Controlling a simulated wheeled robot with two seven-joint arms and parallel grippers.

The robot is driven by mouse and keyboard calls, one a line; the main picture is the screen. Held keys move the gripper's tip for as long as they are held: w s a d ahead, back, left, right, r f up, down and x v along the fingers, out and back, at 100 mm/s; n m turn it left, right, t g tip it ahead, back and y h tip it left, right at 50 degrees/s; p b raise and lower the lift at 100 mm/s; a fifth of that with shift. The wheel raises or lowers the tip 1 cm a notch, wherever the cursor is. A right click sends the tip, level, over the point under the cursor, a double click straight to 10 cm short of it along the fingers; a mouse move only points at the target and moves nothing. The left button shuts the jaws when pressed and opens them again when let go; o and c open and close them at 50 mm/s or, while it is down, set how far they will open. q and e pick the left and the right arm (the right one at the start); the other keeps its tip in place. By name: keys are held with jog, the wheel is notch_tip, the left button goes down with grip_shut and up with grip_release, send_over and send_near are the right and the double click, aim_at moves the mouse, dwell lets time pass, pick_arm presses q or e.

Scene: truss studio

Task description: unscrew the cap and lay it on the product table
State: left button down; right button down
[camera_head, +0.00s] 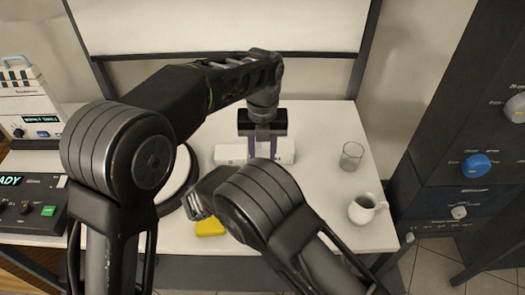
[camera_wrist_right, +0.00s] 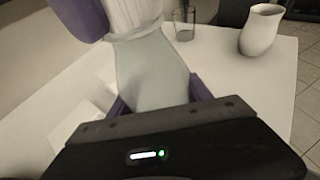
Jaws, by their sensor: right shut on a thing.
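The pale bottle (camera_wrist_right: 158,72) stands in the right wrist view with a white ribbed cap (camera_wrist_right: 133,18) at its top. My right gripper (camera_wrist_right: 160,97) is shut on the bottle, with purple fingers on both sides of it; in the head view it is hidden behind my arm. My left gripper (camera_head: 263,148) points down over the middle of the white table (camera_head: 325,205), its purple fingers apart. In the right wrist view one purple finger (camera_wrist_right: 76,18) is right beside the cap. Whether the left fingers press on the cap cannot be told.
White boxes (camera_head: 230,154) lie behind my left gripper. A yellow item (camera_head: 210,228) lies near the front edge. A dark cabinet with knobs (camera_head: 475,165) stands right; control devices (camera_head: 30,205) stand left.

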pick_arm(q)
jog(key=n, duration=1.3)
jog(key=shift+n, duration=0.4)
jog(key=n, duration=0.7)
jog(key=shift+r+n, duration=0.1)
jog(key=shift+n, duration=0.2)
jog(key=n, duration=3.2)
jog(key=shift+r, duration=0.25)
